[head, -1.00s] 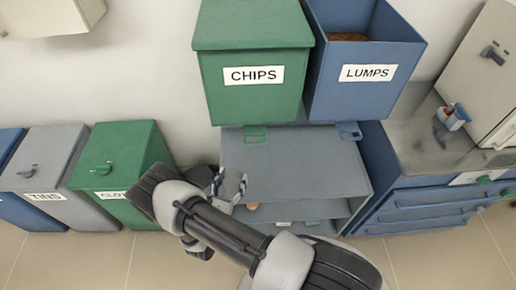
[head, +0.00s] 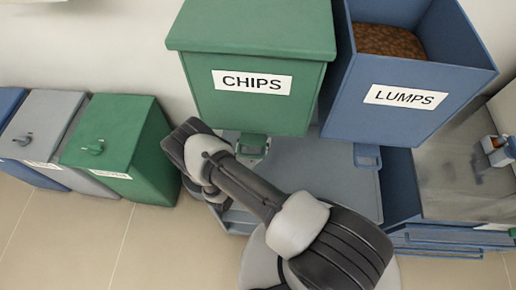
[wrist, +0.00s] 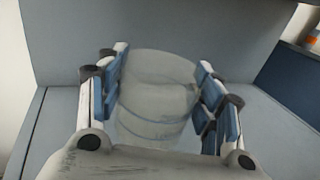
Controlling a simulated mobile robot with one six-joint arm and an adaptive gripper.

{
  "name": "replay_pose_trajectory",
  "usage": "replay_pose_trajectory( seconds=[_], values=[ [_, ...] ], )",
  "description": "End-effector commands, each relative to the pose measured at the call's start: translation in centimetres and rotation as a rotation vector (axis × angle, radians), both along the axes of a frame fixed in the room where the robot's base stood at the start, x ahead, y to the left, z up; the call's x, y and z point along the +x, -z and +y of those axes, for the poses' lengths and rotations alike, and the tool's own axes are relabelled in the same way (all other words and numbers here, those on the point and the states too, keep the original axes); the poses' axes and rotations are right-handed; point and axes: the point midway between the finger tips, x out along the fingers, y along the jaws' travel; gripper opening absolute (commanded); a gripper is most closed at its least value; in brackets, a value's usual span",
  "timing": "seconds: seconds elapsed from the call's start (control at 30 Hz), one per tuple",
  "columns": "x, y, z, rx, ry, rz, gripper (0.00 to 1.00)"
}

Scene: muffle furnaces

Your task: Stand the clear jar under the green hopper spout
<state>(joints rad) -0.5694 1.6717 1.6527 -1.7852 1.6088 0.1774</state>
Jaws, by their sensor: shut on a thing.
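The clear jar (wrist: 155,100) is between the blue-padded fingers of my gripper (wrist: 162,65) in the wrist view, and the gripper is shut on it. The jar looks empty; whether it touches the surface below is hard to tell. In the head view my arm hides the jar and most of the gripper. The green hopper (head: 255,65), labelled CHIPS, has a green spout (head: 252,140) at its lower front, just past my wrist. The jar's exact place relative to the spout is hidden.
A blue hopper (head: 410,75) labelled LUMPS stands at right, holding brown lumps, with its own blue spout (head: 367,155). A grey shelf top (head: 320,170) lies under both spouts. Closed bins, including a green bin (head: 120,150), stand left. A worktop (head: 450,170) is at right.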

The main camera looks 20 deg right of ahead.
Motion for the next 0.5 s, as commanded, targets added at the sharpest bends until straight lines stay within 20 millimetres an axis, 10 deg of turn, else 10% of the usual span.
replay_pose_trajectory(
  seconds=[0.5],
  values=[
    [0.0, 5.7, 0.0, 0.001, 0.001, -0.001, 0.26]
  ],
)
